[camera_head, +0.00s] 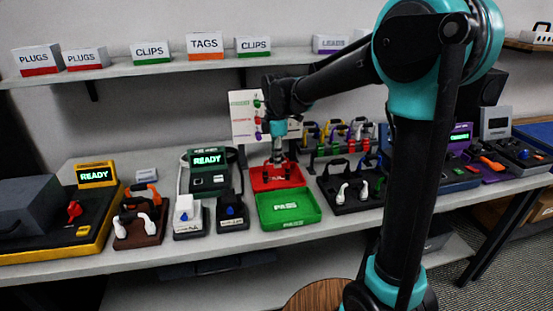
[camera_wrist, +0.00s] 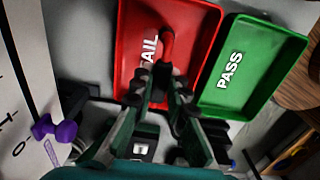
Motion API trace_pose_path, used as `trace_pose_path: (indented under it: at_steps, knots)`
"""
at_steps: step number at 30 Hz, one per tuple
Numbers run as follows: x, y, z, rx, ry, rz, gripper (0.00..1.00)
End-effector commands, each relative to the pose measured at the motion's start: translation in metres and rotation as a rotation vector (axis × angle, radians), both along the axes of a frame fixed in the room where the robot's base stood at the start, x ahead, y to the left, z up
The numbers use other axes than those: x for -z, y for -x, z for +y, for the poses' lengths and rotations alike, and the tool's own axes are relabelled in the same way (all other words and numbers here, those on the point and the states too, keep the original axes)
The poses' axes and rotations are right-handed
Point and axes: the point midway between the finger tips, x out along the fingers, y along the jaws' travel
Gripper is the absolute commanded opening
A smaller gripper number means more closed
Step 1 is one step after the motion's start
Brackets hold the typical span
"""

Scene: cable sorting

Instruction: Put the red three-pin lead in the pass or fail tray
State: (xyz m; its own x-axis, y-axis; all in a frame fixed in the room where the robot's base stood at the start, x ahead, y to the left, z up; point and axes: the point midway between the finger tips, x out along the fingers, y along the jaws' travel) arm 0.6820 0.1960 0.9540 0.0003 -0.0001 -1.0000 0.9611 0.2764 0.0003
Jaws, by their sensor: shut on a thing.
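My gripper (camera_head: 277,158) is over the red fail tray (camera_head: 262,187). In the wrist view my gripper (camera_wrist: 167,88) is shut on the red lead (camera_wrist: 167,46), whose red end sticks out beyond the fingertips. The red lead is over the inside of the fail tray (camera_wrist: 203,25). I cannot tell whether it touches the tray floor. Its pins are hidden, and it does not stand out against the red tray in the head view. The green pass tray (camera_head: 288,209) is in front of the fail tray and empty; the wrist view shows it on the right (camera_wrist: 262,60).
A tester with a READY screen (camera_head: 208,160) stands left of the trays. White and black plug blocks (camera_head: 188,215) are beside them. A dark holder with several leads (camera_head: 350,190) is to the right. A board with coloured pictures (camera_head: 243,118) stands behind.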

Motion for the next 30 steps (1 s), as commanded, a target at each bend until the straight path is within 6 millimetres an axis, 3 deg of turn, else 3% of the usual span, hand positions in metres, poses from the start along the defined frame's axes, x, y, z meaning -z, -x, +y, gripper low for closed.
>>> trace_pose_path:
  at_steps: [14, 15, 20, 27, 30]
  knots:
    - [0.0027, 0.0000, 0.0000, 0.000, 0.000, 0.000, 0.00]
    - [0.0027, 0.0000, 0.0000, 0.000, 0.000, 0.000, 0.17]
    - [0.0027, 0.0000, 0.0000, 0.000, 0.000, 0.000, 0.36]
    - [0.0028, 0.0000, 0.0000, 0.000, 0.000, 0.000, 0.40]
    - [0.0028, 0.0000, 0.0000, 0.000, 0.000, 0.000, 0.52]
